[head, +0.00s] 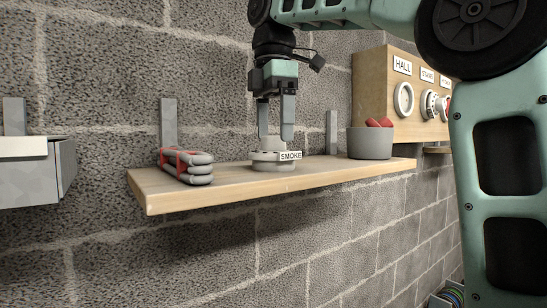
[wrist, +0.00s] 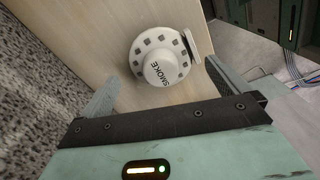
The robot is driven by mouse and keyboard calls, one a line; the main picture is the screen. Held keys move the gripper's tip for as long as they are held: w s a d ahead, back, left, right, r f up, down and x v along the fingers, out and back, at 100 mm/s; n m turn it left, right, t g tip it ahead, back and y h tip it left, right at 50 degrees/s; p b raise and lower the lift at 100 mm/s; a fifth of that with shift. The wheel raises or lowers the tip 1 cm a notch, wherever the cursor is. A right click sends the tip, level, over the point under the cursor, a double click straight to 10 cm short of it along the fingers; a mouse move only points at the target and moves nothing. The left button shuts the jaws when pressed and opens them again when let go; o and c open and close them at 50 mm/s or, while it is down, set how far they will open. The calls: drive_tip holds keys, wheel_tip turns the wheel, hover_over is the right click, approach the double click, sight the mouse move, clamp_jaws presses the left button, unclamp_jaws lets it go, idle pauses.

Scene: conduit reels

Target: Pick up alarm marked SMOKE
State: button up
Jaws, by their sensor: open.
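The white round alarm marked SMOKE (head: 270,160) sits on the wooden shelf (head: 230,188), with a SMOKE label tag at its right side. My gripper (head: 275,138) points down right above the alarm in the head view. Its two fingers are open, one over each side of the alarm, and nothing is held. In the wrist view the alarm (wrist: 162,58) lies ahead of the open fingers, between them and toward the right finger (wrist: 170,85). The alarm rests on the shelf. Whether a fingertip touches it I cannot tell.
A grey coil with red ties (head: 187,166) lies left on the shelf. A grey pot with red items (head: 370,143) stands right. Beyond it is a wooden panel (head: 372,85) with labelled round devices. A block wall is behind; a grey box (head: 68,165) is far left.

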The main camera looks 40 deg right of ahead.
sight(274, 141)
drive_tip(key=shift+s+f, duration=0.1)
drive_tip(key=shift+f, duration=1.6)
drive_tip(key=c, duration=0.9)
drive_tip(key=shift+r, duration=0.15)
